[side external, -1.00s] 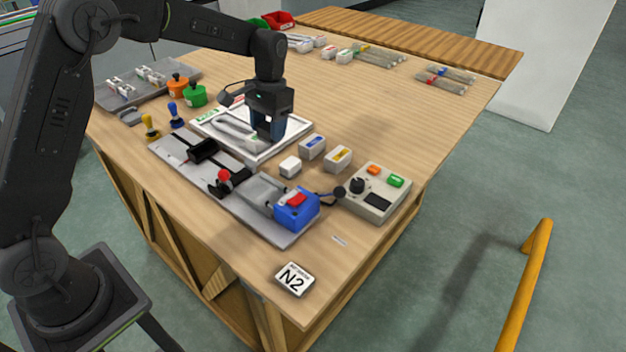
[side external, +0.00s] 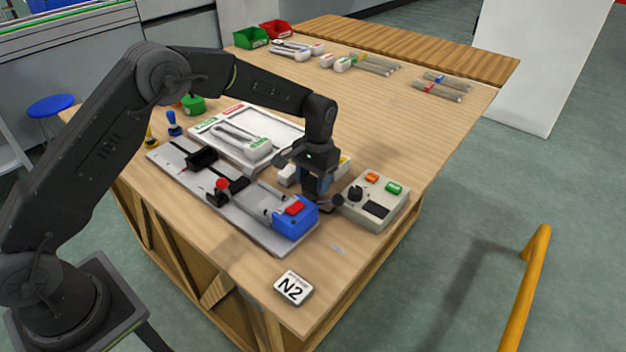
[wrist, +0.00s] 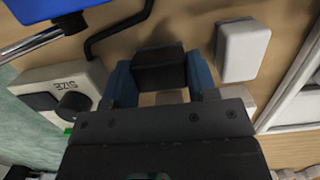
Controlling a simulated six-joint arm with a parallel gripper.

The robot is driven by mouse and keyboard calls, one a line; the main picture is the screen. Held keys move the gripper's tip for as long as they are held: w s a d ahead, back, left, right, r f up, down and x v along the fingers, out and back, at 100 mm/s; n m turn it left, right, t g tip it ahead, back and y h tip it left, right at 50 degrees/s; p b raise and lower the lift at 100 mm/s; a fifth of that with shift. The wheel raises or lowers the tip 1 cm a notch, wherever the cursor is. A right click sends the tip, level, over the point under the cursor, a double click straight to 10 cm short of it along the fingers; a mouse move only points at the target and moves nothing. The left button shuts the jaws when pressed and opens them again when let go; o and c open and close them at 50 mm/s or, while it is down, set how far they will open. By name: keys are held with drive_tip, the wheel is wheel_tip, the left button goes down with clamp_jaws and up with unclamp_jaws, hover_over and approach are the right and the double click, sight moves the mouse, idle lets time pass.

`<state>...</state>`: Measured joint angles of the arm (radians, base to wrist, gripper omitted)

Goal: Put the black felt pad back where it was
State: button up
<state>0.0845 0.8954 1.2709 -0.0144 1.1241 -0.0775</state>
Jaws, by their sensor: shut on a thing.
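My gripper (side external: 314,192) is low over the table between the blue burner block and the grey control box. In the wrist view its two blue fingers (wrist: 160,80) are shut on a black block, the felt pad (wrist: 160,66). The pad sits between the fingers, with bare wood in view around it. I cannot tell whether it touches the table. In the side view the pad is hard to make out against the dark gripper.
The blue burner block (side external: 297,218) stands on a grey rail plate, left of my gripper. The control box (side external: 374,205) is close on the right. A white block (wrist: 243,50) lies near the fingers. A white tray (side external: 215,138) is behind. A black bent hose (wrist: 118,32) runs nearby.

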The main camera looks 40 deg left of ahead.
drive_tip(key=shift+f, duration=0.2)
drive_tip(key=o, duration=1.1)
drive_tip(key=shift+r, duration=0.1)
drive_tip(key=r, duration=0.4)
drive_tip(key=w+r, duration=0.1)
drive_tip(key=r, duration=0.7)
drive_tip(key=shift+w+r, duration=0.1)
drive_tip(key=shift+w, duration=0.25)
